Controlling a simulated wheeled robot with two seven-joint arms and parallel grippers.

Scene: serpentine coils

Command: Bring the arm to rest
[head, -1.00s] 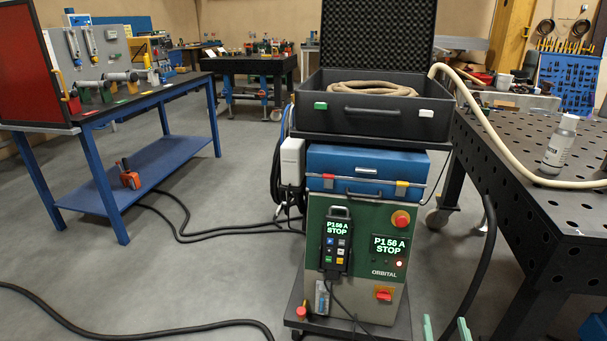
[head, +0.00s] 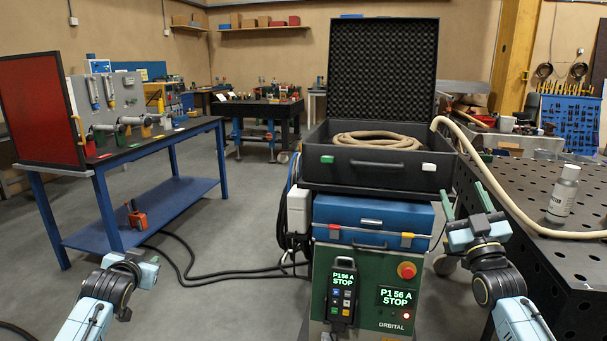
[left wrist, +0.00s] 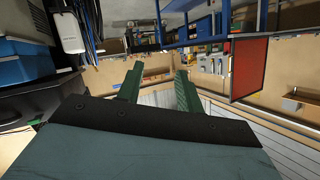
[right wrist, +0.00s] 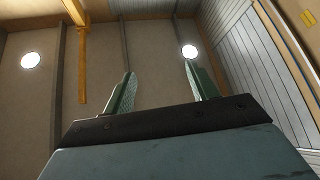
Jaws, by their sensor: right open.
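My left arm comes in at the lower left of the head view, with its wrist (head: 135,268) above the floor. The left gripper's green fingers are hard to make out there. In the left wrist view the left gripper (left wrist: 159,82) has its fingers apart with nothing between them. My right gripper (head: 465,203) is raised between the welding cart and the perforated table, fingers pointing up and apart. In the right wrist view the right gripper (right wrist: 158,80) is also empty, against wall and ceiling.
The green power unit (head: 370,290) carries a blue case (head: 345,215) and an open black case (head: 325,178) with a coiled hose (head: 378,139). The perforated table (head: 520,185) at right holds a bottle (head: 563,195) and a pale hose. A blue-framed bench (head: 150,150) stands left.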

